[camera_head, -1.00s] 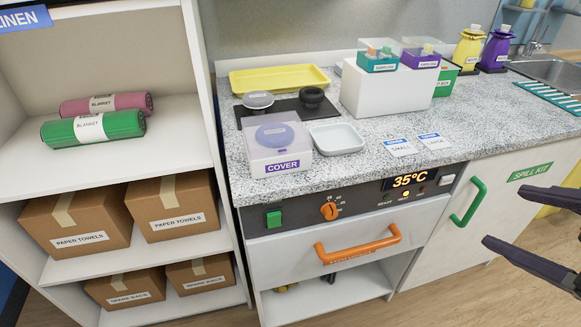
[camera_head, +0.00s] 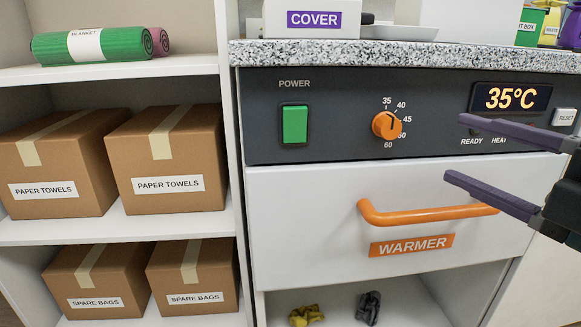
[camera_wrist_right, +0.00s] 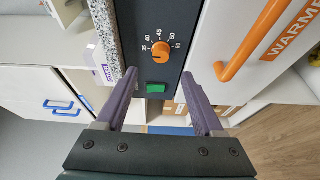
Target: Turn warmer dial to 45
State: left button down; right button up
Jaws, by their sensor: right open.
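The orange warmer dial (camera_head: 386,125) sits on the dark control panel (camera_head: 345,100), with 35, 40, 45, 50 and 60 marked around it. Its dark pointer mark is toward the upper right; I cannot tell the exact number. The display (camera_head: 511,97) reads 35°C. My right gripper (camera_head: 460,148) is open and empty, to the right of the dial and apart from it. In the right wrist view the dial (camera_wrist_right: 160,49) shows ahead, beyond the open fingers of the gripper (camera_wrist_right: 164,82). My left gripper is not in view.
The green power switch (camera_head: 295,124) is left of the dial. The orange drawer handle (camera_head: 425,214) sticks out below it. The speckled countertop edge (camera_head: 400,54) runs above the panel. A shelf with paper towels boxes (camera_head: 160,160) stands at the left.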

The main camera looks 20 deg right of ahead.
aim_at(394, 129)
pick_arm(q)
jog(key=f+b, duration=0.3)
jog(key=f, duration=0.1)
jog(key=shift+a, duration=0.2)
pick_arm(e)
jog(key=w, duration=0.3)
jog(key=w+a, duration=0.1)
jog(key=w, duration=0.6)
jog(key=shift+a+f, duration=0.15)
jog(key=shift+a, duration=0.25)
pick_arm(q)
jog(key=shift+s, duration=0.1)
pick_arm(e)
jog(key=shift+c, duration=0.2)
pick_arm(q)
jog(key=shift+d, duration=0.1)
pick_arm(e)
grip_shut()
